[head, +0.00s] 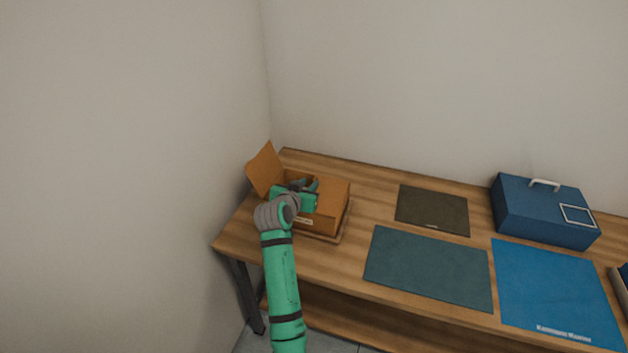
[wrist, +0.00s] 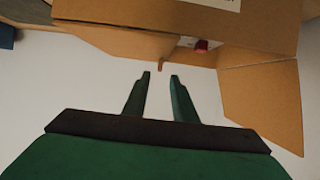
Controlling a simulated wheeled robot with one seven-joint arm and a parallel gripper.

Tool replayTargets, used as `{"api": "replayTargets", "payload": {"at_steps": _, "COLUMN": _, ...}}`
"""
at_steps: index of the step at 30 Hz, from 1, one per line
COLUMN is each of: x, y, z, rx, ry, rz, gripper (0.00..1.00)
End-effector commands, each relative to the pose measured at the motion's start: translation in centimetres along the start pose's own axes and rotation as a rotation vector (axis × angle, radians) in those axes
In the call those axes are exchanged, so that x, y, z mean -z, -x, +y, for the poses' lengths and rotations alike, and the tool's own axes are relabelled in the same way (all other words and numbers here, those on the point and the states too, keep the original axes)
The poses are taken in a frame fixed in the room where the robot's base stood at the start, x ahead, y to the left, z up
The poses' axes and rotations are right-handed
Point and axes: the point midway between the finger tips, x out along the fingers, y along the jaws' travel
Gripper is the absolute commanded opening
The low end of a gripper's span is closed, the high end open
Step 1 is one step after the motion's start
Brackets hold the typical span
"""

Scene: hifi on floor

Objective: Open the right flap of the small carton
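The small carton (head: 327,208) is a brown box at the left end of the table, with a pale label on its front. Its left flap (head: 264,168) stands raised and also shows in the wrist view (wrist: 262,100). The right flap (head: 335,187) appears to lie over the right side of the opening; in the wrist view it seems to be the panel (wrist: 115,38) with a small tab. My gripper (wrist: 160,75) is open and empty, its fingertips near this tab with a gap showing. In the head view my wrist hides part of the carton. A small red thing (wrist: 201,46) shows inside.
The carton rests on a thin board (head: 344,228) on the wooden table (head: 370,185). To the right lie a dark mat (head: 432,209), a teal mat (head: 428,267) and a blue mat (head: 555,290). A blue case (head: 540,213) stands behind. A wall is close on the left.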

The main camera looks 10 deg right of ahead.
Motion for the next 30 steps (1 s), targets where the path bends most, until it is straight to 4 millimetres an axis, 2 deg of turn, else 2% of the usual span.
{"api": "replayTargets", "payload": {"at_steps": 3, "x": 0.0, "y": -2.2, "z": 0.0, "rx": 0.0, "ry": 0.001, "rz": -0.001, "gripper": 0.25}}
{"api": "replayTargets", "payload": {"at_steps": 10, "x": 0.1, "y": -5.1, "z": 0.4, "rx": -0.005, "ry": -0.001, "rz": 0.0, "gripper": 0.25}}
{"api": "replayTargets", "payload": {"at_steps": 15, "x": 0.1, "y": -6.0, "z": 0.9, "rx": -0.009, "ry": -0.003, "rz": 0.0, "gripper": 0.25}}
{"api": "replayTargets", "payload": {"at_steps": 23, "x": 0.0, "y": -5.9, "z": 0.4, "rx": -0.004, "ry": -0.001, "rz": 0.001, "gripper": 0.25}}
{"api": "replayTargets", "payload": {"at_steps": 26, "x": 0.0, "y": -5.9, "z": 0.3, "rx": -0.003, "ry": -0.001, "rz": 0.0, "gripper": 0.04}}
{"api": "replayTargets", "payload": {"at_steps": 27, "x": 0.0, "y": -5.9, "z": 0.3, "rx": -0.003, "ry": -0.001, "rz": 0.0, "gripper": 0.0}}
{"api": "replayTargets", "payload": {"at_steps": 30, "x": 0.0, "y": -5.8, "z": 0.3, "rx": -0.003, "ry": 0.0, "rz": 0.0, "gripper": 0.0}}
